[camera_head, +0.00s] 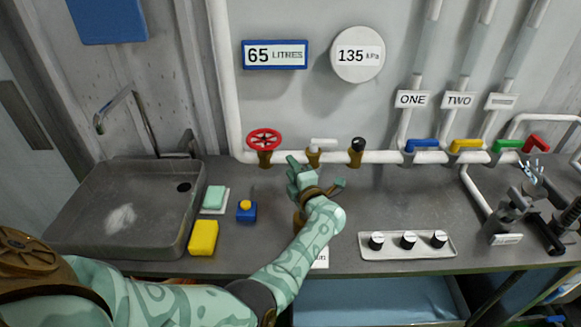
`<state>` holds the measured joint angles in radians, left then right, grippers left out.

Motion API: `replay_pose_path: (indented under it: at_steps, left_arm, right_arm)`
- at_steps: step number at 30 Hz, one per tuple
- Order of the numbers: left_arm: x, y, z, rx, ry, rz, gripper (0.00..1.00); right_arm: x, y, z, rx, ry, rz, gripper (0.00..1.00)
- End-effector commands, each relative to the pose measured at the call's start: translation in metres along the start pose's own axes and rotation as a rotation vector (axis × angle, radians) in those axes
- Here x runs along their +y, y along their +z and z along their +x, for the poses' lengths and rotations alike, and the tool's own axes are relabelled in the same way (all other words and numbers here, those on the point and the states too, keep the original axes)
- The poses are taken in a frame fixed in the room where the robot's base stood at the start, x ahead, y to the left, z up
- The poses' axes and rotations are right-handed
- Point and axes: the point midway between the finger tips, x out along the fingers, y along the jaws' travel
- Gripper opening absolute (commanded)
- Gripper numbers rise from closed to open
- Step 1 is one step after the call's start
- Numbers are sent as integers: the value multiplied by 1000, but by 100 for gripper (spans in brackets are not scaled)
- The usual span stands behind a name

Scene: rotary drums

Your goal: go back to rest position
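My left gripper (316,173) is over the counter (240,240), just below the pipe with the valves. Its patterned green arm reaches in from the lower left. The fingers appear spread, with nothing seen between them. The upper finger is close below the tap with the white lever (322,142); I cannot tell whether they touch. My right gripper is not in view.
A red wheel valve (264,139) and a black-knobbed valve (357,146) flank the white-lever tap. Blue (422,143), yellow (466,144), green and red levers follow rightward. A sink (75,210), yellow sponge (203,238) and knob panel (408,257) occupy the counter.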

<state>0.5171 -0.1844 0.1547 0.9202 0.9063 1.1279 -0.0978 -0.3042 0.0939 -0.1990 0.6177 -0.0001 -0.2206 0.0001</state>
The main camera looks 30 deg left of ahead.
Motion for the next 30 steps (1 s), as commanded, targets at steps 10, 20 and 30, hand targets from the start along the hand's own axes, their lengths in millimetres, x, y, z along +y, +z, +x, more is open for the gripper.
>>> replay_pose_path:
  at_steps: [10, 20, 30]
  left_arm:
    - [0, 0, -1, 0, 0, 0, 38]
    - [3, 1, -1, -27, 21, 21, 38]
    - [22, 24, -78, -689, 449, 753, 38]
  right_arm:
    - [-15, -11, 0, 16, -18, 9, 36]
    - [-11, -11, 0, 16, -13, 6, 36]
    - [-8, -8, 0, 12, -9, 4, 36]
